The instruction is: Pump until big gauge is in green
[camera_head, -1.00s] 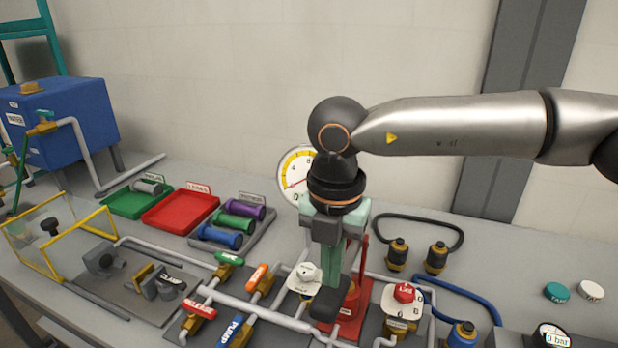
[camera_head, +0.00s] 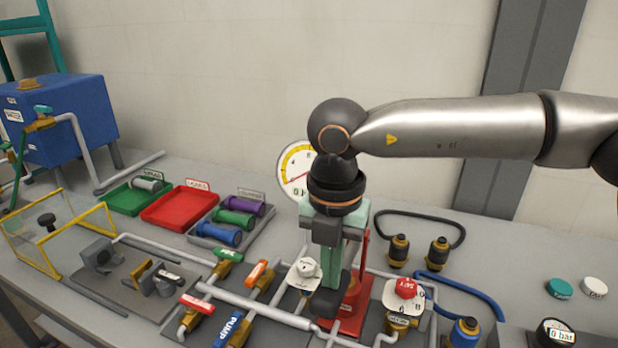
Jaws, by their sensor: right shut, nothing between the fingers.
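The big round gauge (camera_head: 293,168) stands at the back of the bench with a white face, a yellow band and a red needle pointing to the lower left. My right arm covers its right side, so I cannot see a green zone. The red hand pump (camera_head: 352,308) stands on the bench, with a red upright (camera_head: 365,250) behind my gripper. My right gripper (camera_head: 329,284) points down in front of the pump, its pale green fingers shut. A black block is at the fingertips; I cannot tell whether it is the pump's handle. My left gripper is out of view.
Pipes with coloured valve handles, including a red one (camera_head: 197,303) and a blue one (camera_head: 228,329), lie left of the pump. A red-knobbed valve (camera_head: 405,290) and hose couplings (camera_head: 398,250) stand to the right. A small gauge (camera_head: 556,333) reads 0 bar.

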